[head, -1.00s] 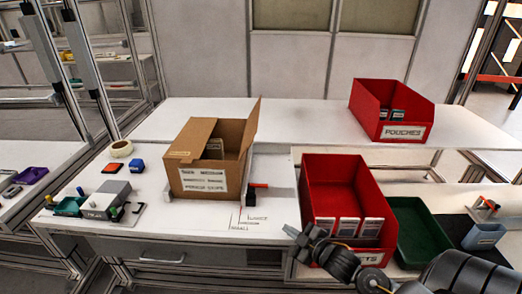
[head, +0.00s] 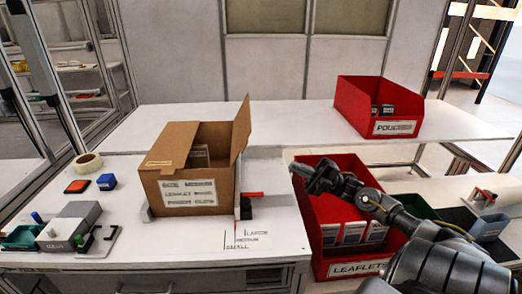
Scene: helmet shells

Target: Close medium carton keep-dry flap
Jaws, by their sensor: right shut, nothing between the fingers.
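The medium carton (head: 186,190) is an open brown box with printed labels on its front, standing on the white worktable. One flap (head: 166,160) at its left lies folded inward over part of the opening. Another flap (head: 240,130) on the right side stands upright. Something pale shows inside the opening. My right gripper (head: 297,167) is shut and empty. It is to the right of the carton, apart from it, in front of the red leaflets bin's back part in the picture. My left gripper is not in view.
The red leaflets bin (head: 328,237) holds several packs under my right arm. A red pouches bin (head: 362,98) stands on the back table. Tape (head: 88,162) and small blocks lie left.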

